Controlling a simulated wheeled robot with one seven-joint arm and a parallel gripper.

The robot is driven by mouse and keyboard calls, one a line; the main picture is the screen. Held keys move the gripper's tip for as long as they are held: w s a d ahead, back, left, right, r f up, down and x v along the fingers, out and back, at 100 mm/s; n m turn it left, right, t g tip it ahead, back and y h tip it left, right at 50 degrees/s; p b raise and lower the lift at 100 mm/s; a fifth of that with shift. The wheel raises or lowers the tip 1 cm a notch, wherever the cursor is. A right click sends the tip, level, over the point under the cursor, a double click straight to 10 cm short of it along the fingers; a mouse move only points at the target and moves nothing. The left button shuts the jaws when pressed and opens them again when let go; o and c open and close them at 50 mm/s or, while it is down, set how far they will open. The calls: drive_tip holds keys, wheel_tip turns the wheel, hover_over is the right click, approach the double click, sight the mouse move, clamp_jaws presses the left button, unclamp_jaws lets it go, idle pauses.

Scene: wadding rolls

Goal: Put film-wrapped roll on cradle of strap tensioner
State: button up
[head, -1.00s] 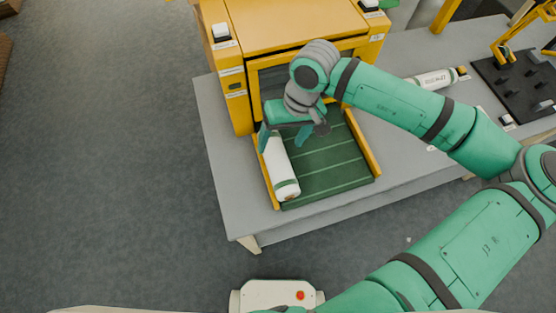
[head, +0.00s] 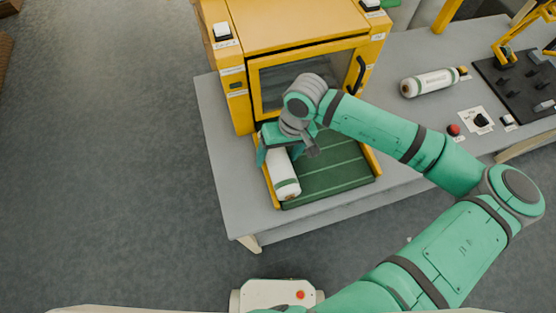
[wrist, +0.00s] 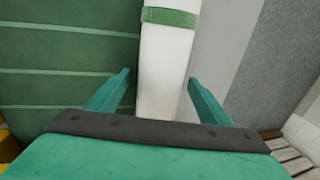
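A white roll with a green band (head: 286,184) lies lengthwise along the left side of the green ribbed bed of the yellow machine. My gripper (head: 279,157) is over the roll's far part and hides it there. In the wrist view the same roll (wrist: 168,60) runs between my two open fingers (wrist: 158,76). I cannot tell whether either touches. A black base with several pegs and a yellow arm (head: 515,75) stands at the far right, perhaps the strap tensioner; its cradle is not clear.
The yellow machine (head: 290,28) has a window and black handle behind the bed. Yellow rails edge the bed (head: 335,178). Another white roll (head: 430,83) lies on the grey table (head: 222,150) at right, near a red knob (head: 454,129) and a labelled black switch (head: 481,120).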

sight(277, 153)
drive_tip(key=c, duration=1.2)
drive_tip(key=shift+r, duration=0.1)
drive_tip(key=shift+r, duration=0.45)
drive_tip(key=shift+a+v, duration=0.2)
drive_tip(key=shift+v, duration=0.85)
drive_tip(key=s+d+r, duration=0.1)
drive_tip(key=s+r, duration=0.1)
drive_tip(key=r, duration=0.1)
drive_tip(key=s+d+r, duration=0.1)
drive_tip(key=r, duration=0.1)
drive_tip(key=shift+s+d+r, duration=0.1)
drive_tip(key=shift+s+d, duration=0.25)
drive_tip(key=s+d+r, duration=0.4)
drive_tip(key=s, duration=0.4)
drive_tip(key=shift+s+d+r, duration=0.15)
drive_tip(key=shift+d+r, duration=0.2)
drive_tip(key=shift+r, duration=0.05)
